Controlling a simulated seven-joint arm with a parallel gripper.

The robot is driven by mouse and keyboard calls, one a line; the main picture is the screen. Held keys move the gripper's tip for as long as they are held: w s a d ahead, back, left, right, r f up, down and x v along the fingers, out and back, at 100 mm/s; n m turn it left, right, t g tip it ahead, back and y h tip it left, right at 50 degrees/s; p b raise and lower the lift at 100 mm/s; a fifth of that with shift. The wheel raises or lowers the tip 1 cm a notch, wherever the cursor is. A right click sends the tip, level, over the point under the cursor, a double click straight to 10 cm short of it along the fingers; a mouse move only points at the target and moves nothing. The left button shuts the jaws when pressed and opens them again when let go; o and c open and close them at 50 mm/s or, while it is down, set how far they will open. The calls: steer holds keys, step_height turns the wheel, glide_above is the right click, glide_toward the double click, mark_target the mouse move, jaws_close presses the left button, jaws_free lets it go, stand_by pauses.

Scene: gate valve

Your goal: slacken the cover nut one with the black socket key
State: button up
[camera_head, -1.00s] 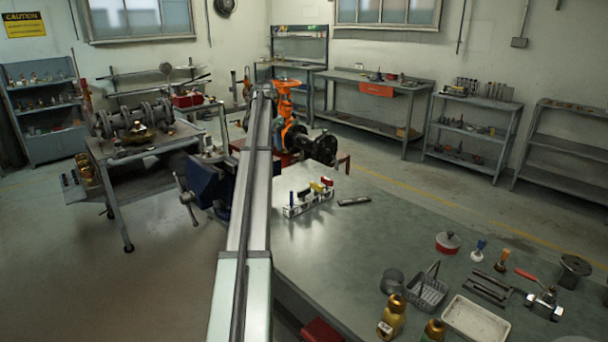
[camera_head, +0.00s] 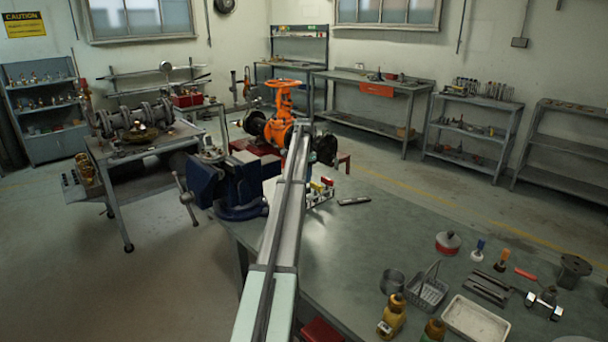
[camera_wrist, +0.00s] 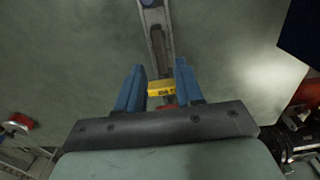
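The orange gate valve (camera_head: 279,125) stands beyond the workbench with its handwheel on top. I cannot pick out cover nut one. A pale tool rack (camera_head: 318,200) on the bench is partly hidden by my arm; yellow and red pieces show on it. In the wrist view the rack (camera_wrist: 154,22) lies below my gripper (camera_wrist: 160,66). My blue fingers are apart, and a yellow piece (camera_wrist: 161,88) shows between them; no grip on it is visible. I cannot identify the black socket key for certain. The gripper is hidden in the head view.
A blue vise (camera_head: 235,185) stands left of my arm at the bench edge. A dark bar (camera_head: 354,201) lies right of the rack. Bottles, a wire basket (camera_head: 428,290), a white tray (camera_head: 476,318) and small tools occupy the right front. The mid-bench is clear.

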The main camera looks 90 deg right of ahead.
steer(key=shift+f, duration=3.05)
jaws_close()
steer(key=shift+r, duration=0.25)
steer(key=shift+r, duration=2.8)
